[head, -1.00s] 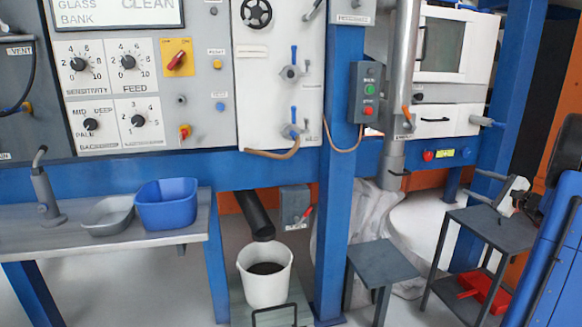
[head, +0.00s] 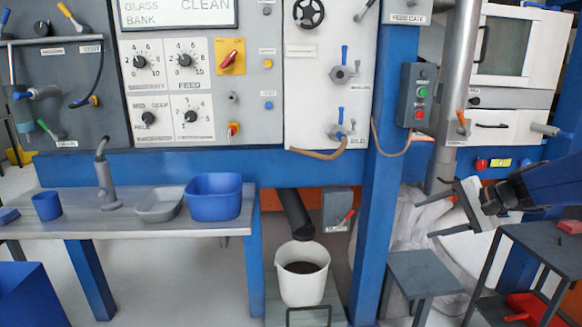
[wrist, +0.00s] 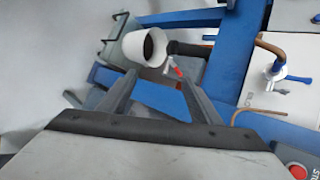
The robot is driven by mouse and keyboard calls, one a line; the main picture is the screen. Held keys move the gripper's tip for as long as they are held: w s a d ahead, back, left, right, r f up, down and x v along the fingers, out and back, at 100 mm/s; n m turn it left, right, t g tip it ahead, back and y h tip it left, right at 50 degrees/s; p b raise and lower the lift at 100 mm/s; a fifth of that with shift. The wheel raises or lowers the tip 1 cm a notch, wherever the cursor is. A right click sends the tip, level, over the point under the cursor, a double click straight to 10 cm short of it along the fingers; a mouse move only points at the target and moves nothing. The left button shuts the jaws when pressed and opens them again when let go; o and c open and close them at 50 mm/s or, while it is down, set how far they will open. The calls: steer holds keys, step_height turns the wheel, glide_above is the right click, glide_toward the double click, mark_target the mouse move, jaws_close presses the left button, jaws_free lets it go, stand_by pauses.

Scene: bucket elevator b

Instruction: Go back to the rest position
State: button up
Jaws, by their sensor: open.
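My gripper (head: 431,220) is at the right of the head view, on the end of my blue arm that comes in from the right edge. Its two fingers are spread apart with nothing between them. It is in the air in front of the white sacking, above the small grey stand. In the wrist view my gripper (wrist: 155,82) also shows two spread, empty fingers pointing toward the white bucket (wrist: 146,47). The bucket (head: 302,286) stands apart from the gripper, under the black spout, with dark material inside.
A blue post (head: 380,180) stands left of the gripper. A grey stand (head: 425,268) is below it, and a dark side table (head: 548,243) is at the right. A bench (head: 120,226) at the left holds a blue tub (head: 214,200) and a grey tray (head: 160,207). Floor between them is open.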

steer(key=s+a+f+n+g+h, duration=0.25)
steer(key=s+a+n, duration=0.25)
steer(key=s+a, duration=0.7)
steer(key=s+d+f+n+h, duration=0.1)
steer(key=s+f+n+h, duration=0.1)
steer(key=s, duration=0.6)
steer(key=s+d+f+n+h, duration=0.1)
steer(key=s+f+n+h, duration=0.1)
steer(key=s, duration=0.6)
steer(key=f+n, duration=0.1)
steer(key=n, duration=0.1)
steer(key=shift+s+f+n, duration=0.3)
steer(key=shift+s+f, duration=0.1)
steer(key=shift+d+h, duration=0.1)
steer(key=shift+h, duration=0.15)
steer(key=shift+c, duration=0.5)
